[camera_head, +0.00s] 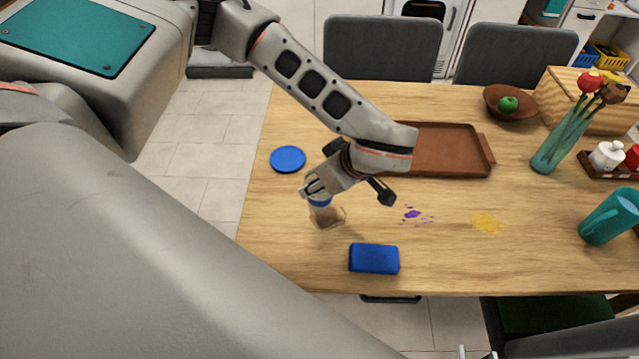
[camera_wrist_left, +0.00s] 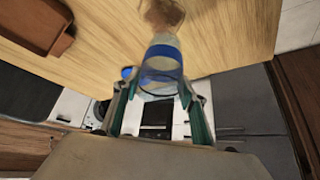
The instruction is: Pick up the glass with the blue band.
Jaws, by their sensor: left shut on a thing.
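The glass with the blue band (camera_head: 321,202) is at the left part of the table, under my left gripper (camera_head: 314,190). Its lower part looks brownish, and my gripper covers its top. In the left wrist view, the blue-banded glass (camera_wrist_left: 161,62) sits between the fingers of my left gripper (camera_wrist_left: 158,98), which is shut on it. I cannot tell whether the glass touches the table. My right gripper (camera_head: 476,354) shows only its tips at the bottom edge, apart with nothing seen between them.
On the table (camera_head: 270,230) are a blue disc (camera_head: 287,159), blue sponge (camera_head: 374,259), brown tray (camera_head: 455,152), purple spill (camera_head: 412,214), yellow spill (camera_head: 488,223), teal cup (camera_head: 605,220) and flower vase (camera_head: 556,150). Chairs (camera_head: 383,48) stand behind.

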